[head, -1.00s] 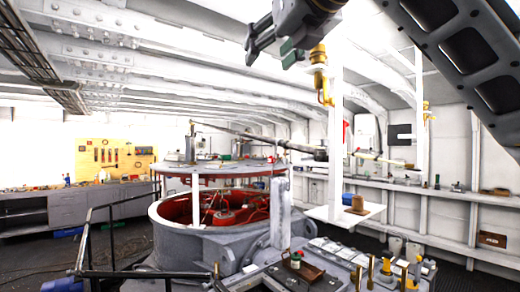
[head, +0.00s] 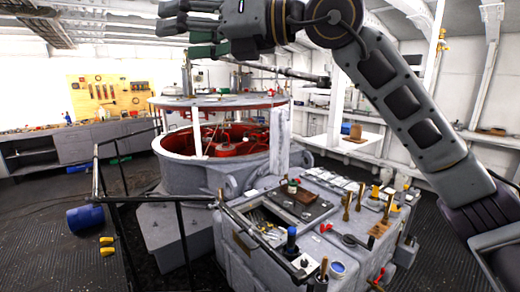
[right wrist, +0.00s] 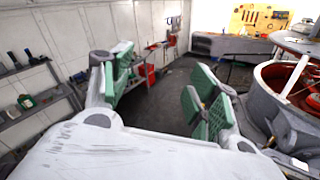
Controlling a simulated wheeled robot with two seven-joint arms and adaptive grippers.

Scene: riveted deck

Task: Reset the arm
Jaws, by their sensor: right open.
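My right arm (head: 405,105) reaches in from the lower right of the head view, bent at the top. Its gripper (head: 182,29) is at the upper middle, pointing left. The gripper is open and empty, with green pads on its fingers. In the right wrist view the open fingers (right wrist: 160,92) stand apart with only floor and background between them. My left gripper is not in view.
A grey workbench (head: 215,245) with tools, jars and a dark tray stands in front. Behind it is a round grey machine housing (head: 190,180) with a red inside. Black railings (head: 185,200) stand at left. A blue drum (head: 85,219) lies on the dark floor.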

